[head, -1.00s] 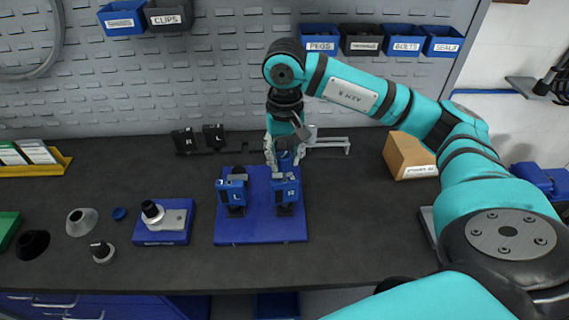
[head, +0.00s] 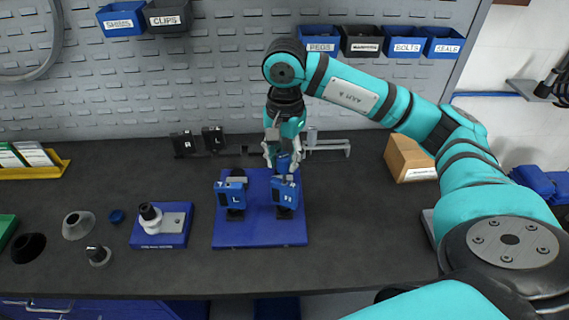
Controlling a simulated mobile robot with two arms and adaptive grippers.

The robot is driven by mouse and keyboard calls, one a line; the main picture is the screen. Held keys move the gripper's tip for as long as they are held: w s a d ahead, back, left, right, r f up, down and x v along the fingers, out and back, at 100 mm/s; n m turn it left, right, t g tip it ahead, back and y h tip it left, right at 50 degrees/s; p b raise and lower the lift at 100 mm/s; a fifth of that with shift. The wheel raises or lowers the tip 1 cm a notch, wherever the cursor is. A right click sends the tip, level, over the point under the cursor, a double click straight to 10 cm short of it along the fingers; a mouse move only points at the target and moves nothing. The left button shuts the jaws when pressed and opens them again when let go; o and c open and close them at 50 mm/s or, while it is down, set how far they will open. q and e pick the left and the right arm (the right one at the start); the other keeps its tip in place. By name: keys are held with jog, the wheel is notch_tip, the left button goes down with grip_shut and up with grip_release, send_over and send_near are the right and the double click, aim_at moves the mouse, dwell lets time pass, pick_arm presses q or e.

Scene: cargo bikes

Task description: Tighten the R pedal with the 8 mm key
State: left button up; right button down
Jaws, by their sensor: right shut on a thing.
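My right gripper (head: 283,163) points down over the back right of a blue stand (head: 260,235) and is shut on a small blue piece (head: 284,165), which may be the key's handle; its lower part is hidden. The R pedal (head: 285,194), a blue block with a white R, is on the stand's right side, just below and in front of the fingers. I cannot tell whether the held piece touches it. The L pedal (head: 232,195) is on the stand's left side. My left gripper is not in view.
Two black labelled blocks (head: 213,139) and a grey bracket (head: 328,147) are behind the stand. A cardboard box (head: 409,157) is to the right.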

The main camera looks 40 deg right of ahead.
jog(key=shift+s+a+f, duration=0.1)
jog(key=shift+s+f, duration=0.05)
jog(key=shift+f, duration=0.15)
jog(key=m, duration=0.6)
jog(key=shift+b, duration=0.3)
jog(key=m, duration=0.6)
jog(key=shift+m, duration=0.4)
jog(key=shift+r, duration=0.2)
